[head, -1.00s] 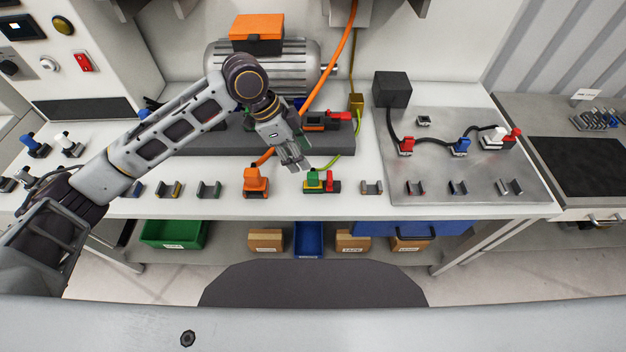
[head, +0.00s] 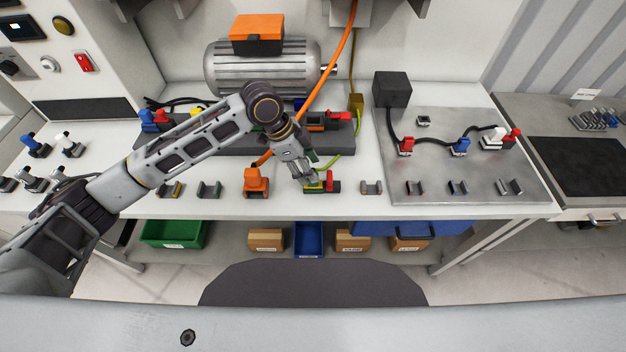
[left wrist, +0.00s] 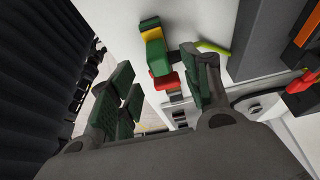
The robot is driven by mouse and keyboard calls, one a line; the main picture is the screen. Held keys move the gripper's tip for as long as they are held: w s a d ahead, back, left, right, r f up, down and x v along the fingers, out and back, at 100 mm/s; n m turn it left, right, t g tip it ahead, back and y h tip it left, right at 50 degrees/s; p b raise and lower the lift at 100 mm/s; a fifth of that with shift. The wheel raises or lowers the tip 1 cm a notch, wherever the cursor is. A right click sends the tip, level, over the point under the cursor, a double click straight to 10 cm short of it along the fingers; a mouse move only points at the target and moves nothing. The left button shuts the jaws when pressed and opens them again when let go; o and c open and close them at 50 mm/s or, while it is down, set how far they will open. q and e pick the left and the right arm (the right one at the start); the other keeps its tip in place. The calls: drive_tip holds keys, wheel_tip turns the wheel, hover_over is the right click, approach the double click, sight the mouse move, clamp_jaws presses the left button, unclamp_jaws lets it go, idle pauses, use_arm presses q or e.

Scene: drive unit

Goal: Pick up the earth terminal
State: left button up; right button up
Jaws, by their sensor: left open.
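The earth terminal (head: 320,185), a green and yellow block with a red part on its right side, stands near the front edge of the white bench. A yellow-green cable (head: 335,158) runs up from it. My left gripper (head: 304,176) is over it, pointing down, and partly covers its top. In the left wrist view, the terminal (left wrist: 154,48) shows beyond and between the green-padded fingers of the open left gripper (left wrist: 158,66). The fingers are apart; I cannot tell whether either touches it. My right gripper is not in view.
An orange terminal (head: 256,182) stands close on the left, with an orange cable rising. An empty grey holder (head: 371,187) is on the right. Behind are a dark grey base (head: 365,145) and a motor (head: 295,68). A metal plate (head: 430,170) with connectors lies farther right.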

use_arm(q)
drive_tip(key=shift+x, duration=2.3)
drive_tip(key=shift+a, duration=0.1)
clamp_jaws()
